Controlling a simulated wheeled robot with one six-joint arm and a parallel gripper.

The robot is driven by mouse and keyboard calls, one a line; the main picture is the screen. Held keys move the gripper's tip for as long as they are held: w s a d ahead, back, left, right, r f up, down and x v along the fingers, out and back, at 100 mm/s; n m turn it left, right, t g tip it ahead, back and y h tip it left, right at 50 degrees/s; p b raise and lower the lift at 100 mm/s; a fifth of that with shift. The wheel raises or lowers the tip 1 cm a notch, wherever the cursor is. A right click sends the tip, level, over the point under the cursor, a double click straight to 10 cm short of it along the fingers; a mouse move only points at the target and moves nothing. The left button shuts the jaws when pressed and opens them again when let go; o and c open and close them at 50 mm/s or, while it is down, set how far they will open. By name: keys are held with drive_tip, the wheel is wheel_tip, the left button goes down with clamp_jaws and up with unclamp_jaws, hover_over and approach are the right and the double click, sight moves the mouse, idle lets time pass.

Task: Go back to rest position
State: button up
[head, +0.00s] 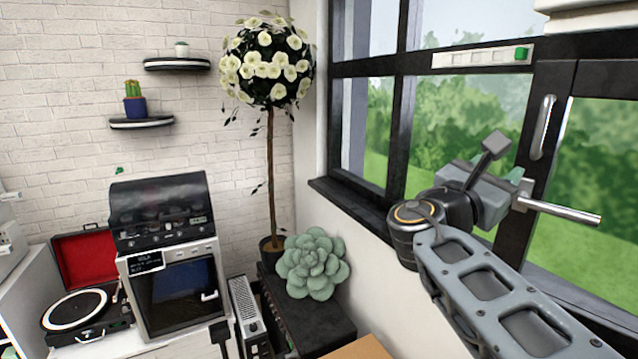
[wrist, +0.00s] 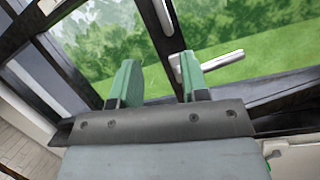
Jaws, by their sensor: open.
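My gripper (head: 502,168) is raised in front of the window at the right of the head view, at the end of my grey arm. In the wrist view its two green fingers (wrist: 157,75) stand apart with nothing held between them. A silver horizontal window handle (head: 565,212) is close by the gripper in the head view. In the wrist view the handle (wrist: 215,61) appears beyond the right finger; I cannot tell whether they touch.
A vertical pale handle (head: 543,127) and a strip with a green square (head: 480,57) are on the dark window frame. A record player (head: 75,310), a grey machine (head: 172,285), a succulent (head: 313,264) and a flowering tree (head: 268,65) stand to the left.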

wheel_tip(320, 180, down, 21)
drive_tip(key=s+a+m+g+y, duration=0.15)
drive_tip(key=m+g+y, duration=0.25)
drive_tip(key=m+y, duration=0.65)
drive_tip(key=s+a+f+m+y, duration=0.3)
drive_tip(key=a+f+m+y, duration=0.1)
drive_tip(key=a+f+m, duration=0.1)
drive_tip(key=s+a+f+m+g+y, duration=0.1)
drive_tip(key=s+a+f+m+y, duration=0.2)
drive_tip(key=f, duration=0.5)
drive_tip(key=a+m+y, duration=0.1)
drive_tip(key=a+m, duration=0.1)
drive_tip(key=a, duration=0.1)
drive_tip(key=shift+s+a+g+y, duration=0.25)
drive_tip(key=shift+s+g+y, duration=0.05)
drive_tip(key=shift+s+y, duration=0.05)
